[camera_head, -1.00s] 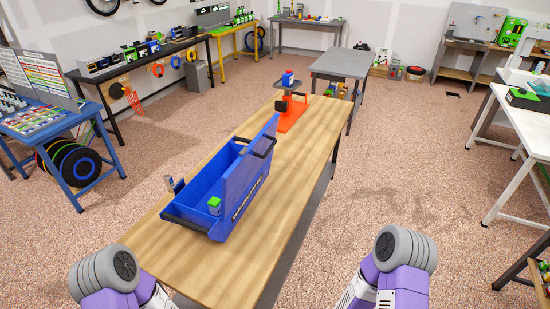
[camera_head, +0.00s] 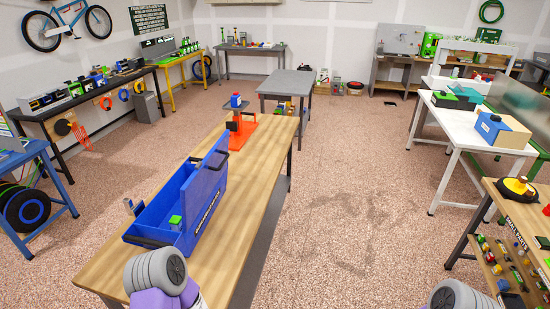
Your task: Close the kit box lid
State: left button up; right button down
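The blue kit box (camera_head: 180,186) stands on the long wooden table, left of centre in the head view. The tray inside shows. A small green-topped block (camera_head: 175,222) is at the near end of the box. Grey and purple parts of my arms show at the bottom edge, the left one over the table's near end. Neither gripper is in view.
The wooden table (camera_head: 243,190) has bare top right of the box. An orange stand (camera_head: 233,132) with a blue item on top is at its far end. Open floor (camera_head: 345,200) lies to the right. White tables (camera_head: 466,125) and a small-parts rack (camera_head: 520,235) stand at the right.

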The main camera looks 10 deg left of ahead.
aim_at(198, 187)
jog(key=z, duration=0.05)
jog(key=i, duration=0.65)
jog(key=u, duration=1.85)
